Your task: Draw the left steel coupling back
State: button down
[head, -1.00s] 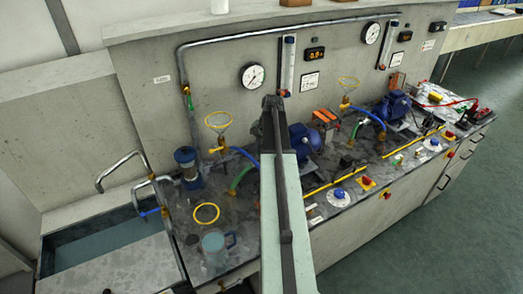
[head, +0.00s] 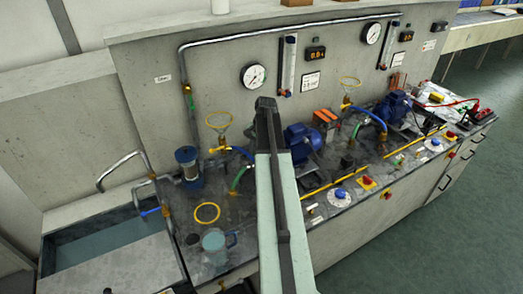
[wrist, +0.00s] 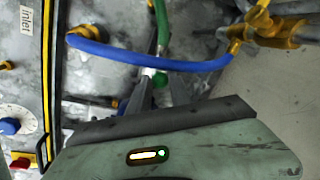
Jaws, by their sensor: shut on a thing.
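In the wrist view my gripper (wrist: 160,78) has its two dark fingers around the end of the green hose (wrist: 162,25). A small pale metal piece, which looks like the left steel coupling (wrist: 149,72), shows between the fingers, partly hidden by them and by the blue hose (wrist: 125,57) that crosses in front. My gripper is shut on it. In the head view my own arm hides the gripper and the coupling. The green hose (head: 239,178) shows just left of my arm, and the left blue pump motor (head: 303,142) just right of it.
A yellow ring valve wheel (head: 218,120) stands left of my arm. A clear mug (head: 213,240) and a yellow ring (head: 207,212) are at the bench's front left, beside the sink (head: 95,245). In the wrist view a brass fitting (wrist: 275,33) is close on the right.

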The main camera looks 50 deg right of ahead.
aim_at(254, 165)
jog(key=shift+w+a, duration=0.15)
jog(key=shift+a, duration=0.45)
jog(key=shift+w+a, duration=0.15)
jog(key=shift+a, duration=0.45)
jog(key=c, duration=1.2)
grip_release()
notch_tip(254, 165, up, 8)
jog(key=s+p, duration=0.1)
jog(key=p, duration=0.6)
jog(key=shift+s+d+f+p, duration=0.15)
jog(key=shift+d+f+p, duration=0.05)
jog(key=shift+d+p, duration=0.1)
